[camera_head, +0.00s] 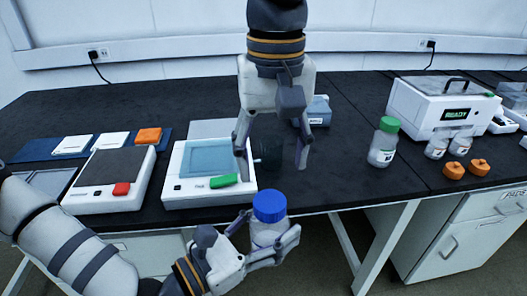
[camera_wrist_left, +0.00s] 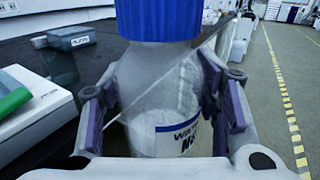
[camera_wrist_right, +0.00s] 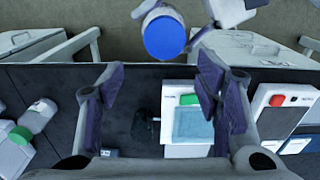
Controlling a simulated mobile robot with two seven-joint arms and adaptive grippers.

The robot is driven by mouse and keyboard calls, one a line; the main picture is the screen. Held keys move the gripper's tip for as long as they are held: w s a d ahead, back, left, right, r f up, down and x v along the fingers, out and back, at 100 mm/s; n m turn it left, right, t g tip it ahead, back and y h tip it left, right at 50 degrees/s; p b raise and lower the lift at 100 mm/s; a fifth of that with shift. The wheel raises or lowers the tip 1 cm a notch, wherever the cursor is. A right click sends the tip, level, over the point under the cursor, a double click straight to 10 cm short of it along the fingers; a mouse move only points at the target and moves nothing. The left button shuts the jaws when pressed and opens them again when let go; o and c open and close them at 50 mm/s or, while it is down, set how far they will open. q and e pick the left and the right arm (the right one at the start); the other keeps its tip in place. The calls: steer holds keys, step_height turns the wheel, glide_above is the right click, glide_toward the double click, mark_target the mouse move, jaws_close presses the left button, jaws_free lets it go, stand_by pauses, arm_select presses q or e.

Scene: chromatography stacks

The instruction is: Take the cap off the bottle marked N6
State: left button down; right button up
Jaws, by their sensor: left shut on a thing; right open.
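A clear bottle (camera_head: 268,232) with white contents and a ribbed blue cap (camera_head: 270,206) is upright in my left gripper (camera_head: 272,246), off the table at its front edge. In the left wrist view the fingers clasp the bottle body (camera_wrist_left: 160,95) below the blue cap (camera_wrist_left: 158,18). Its label is partly hidden; it begins "WAT" with an "N" below. The cap is on the bottle. My right gripper (camera_head: 271,163) is open and empty, pointing down above and behind the cap. In the right wrist view the blue cap (camera_wrist_right: 164,37) lies beyond the open fingers (camera_wrist_right: 163,85).
A green-capped bottle (camera_head: 384,142) stands to the right, near a white device reading READY (camera_head: 425,112), small bottles and orange pieces (camera_head: 454,170). A white device with a blue panel (camera_head: 208,160) and one with a red button (camera_head: 110,180) stand left.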

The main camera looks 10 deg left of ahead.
mark_target(263, 202)
steer(key=shift+s+a+r, duration=0.4)
steer(key=shift+s, duration=0.15)
steer(key=shift+s+f, duration=0.15)
step_height(263, 202, down, 8)
steer(key=shift+r, duration=0.25)
steer(key=shift+c, duration=0.5)
steer(key=shift+a, duration=0.1)
steer(key=c, duration=1.1)
steer(key=n, duration=0.3)
steer(key=shift+s+a, duration=0.1)
steer(key=shift+s, duration=0.1)
steer(key=n, duration=0.6)
steer(key=shift+s+n, duration=0.15)
steer(key=shift+n, duration=0.15)
steer(key=shift+r, duration=0.2)
